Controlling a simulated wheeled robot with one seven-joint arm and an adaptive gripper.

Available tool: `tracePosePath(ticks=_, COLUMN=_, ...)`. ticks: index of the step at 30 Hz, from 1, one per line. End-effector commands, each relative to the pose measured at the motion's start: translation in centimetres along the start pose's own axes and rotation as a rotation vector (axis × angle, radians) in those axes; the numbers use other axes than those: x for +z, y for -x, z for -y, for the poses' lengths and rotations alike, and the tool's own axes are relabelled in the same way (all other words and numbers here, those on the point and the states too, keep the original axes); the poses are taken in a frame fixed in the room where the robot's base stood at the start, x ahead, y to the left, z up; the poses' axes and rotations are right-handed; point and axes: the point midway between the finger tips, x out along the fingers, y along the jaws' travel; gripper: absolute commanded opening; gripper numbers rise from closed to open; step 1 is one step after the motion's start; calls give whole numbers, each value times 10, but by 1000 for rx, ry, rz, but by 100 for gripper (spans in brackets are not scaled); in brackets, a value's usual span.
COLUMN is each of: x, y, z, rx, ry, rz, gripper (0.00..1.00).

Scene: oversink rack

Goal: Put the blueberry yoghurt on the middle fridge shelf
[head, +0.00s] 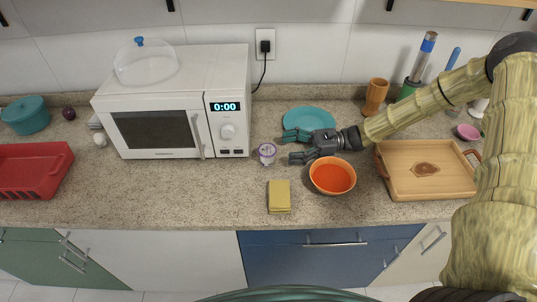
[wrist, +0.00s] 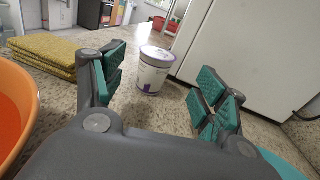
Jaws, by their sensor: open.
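The blueberry yoghurt (head: 267,152) is a small white and purple cup standing upright on the counter, right of the microwave's front. In the wrist view the yoghurt (wrist: 153,72) stands ahead, seen through the gap between my fingers. My gripper (head: 288,147) is open and empty, low over the counter, with its fingertips just to the right of the cup. Both teal-padded fingers of my gripper (wrist: 162,88) show apart in the wrist view, and neither visibly touches the cup. No fridge shelf can be made out in either view.
The white microwave (head: 160,105) stands left of the cup. A yellow sponge cloth stack (head: 279,196) and an orange bowl (head: 332,176) lie in front. A teal plate (head: 308,117) is behind my gripper. A wooden tray (head: 400,190) is right, a red rack (head: 45,163) far left.

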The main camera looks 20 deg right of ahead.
Motion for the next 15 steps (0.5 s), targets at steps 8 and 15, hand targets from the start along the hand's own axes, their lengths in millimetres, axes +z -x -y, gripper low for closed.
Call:
tracePosePath(ticks=8, x=0, y=-26, z=-1, rx=2, ry=-2, rz=3, gripper=72)
tracePosePath(ticks=15, x=3, y=-42, z=-2, rx=3, ry=-2, rz=2, gripper=72)
